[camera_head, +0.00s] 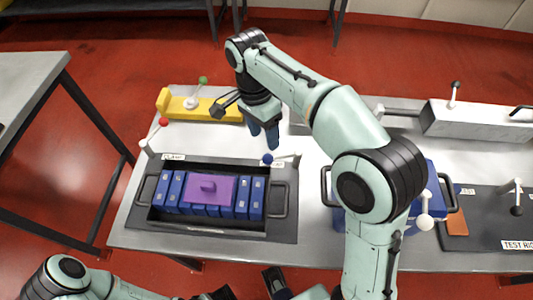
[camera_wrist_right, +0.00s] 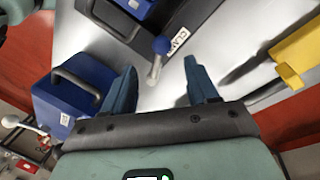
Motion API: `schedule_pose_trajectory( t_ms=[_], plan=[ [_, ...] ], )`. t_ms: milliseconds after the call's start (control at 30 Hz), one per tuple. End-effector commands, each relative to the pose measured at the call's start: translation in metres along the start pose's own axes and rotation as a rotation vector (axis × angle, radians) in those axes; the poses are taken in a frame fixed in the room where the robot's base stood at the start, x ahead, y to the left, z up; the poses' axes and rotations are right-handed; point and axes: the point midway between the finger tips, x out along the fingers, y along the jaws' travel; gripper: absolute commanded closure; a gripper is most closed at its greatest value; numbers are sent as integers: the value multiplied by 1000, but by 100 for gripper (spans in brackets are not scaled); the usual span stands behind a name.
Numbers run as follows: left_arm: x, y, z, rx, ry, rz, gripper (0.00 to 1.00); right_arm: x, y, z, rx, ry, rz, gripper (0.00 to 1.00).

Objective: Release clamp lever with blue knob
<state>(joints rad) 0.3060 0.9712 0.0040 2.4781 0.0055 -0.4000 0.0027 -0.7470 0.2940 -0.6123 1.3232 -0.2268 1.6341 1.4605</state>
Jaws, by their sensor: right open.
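The clamp lever with the blue knob (camera_head: 267,159) stands at the upper right corner of the battery tray (camera_head: 283,225), its pale arm reaching right. In the right wrist view the blue knob (camera_wrist_right: 161,45) and its pale lever (camera_wrist_right: 154,70) lie just beyond and between my fingertips. My right gripper (camera_head: 265,137) is open, pointing down just above the knob in the head view; its blue fingers (camera_wrist_right: 160,82) are apart and empty. Parts of my left arm and dark gripper pieces (camera_head: 245,291) show at the bottom edge, too cut off to judge.
A red-knob lever (camera_head: 163,122) is at the tray's upper left. A yellow fixture (camera_head: 185,108) with a green-knob lever (camera_head: 203,80) lies behind. A blue case (camera_head: 430,180) stands right, partly behind my right arm. A purple block (camera_head: 210,190) sits on the blue batteries (camera_head: 243,198).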

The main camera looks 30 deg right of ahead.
Motion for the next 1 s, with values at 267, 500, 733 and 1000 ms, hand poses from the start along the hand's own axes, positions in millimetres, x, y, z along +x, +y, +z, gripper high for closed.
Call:
schedule_pose_trajectory(
  t_ms=[267,500,733,1000],
  plan=[
    [14,-2,-9,3,25,5,57,59,0,0,0,-1,2,42],
    [18,-2,-12,4,34,8,57,81,0,0,0,0,-1,42],
    [18,-2,-13,4,36,8,57,84,0,0,0,0,-1,42],
    [18,-2,-13,4,35,8,57,83,0,0,0,0,-1,97]
  ],
)
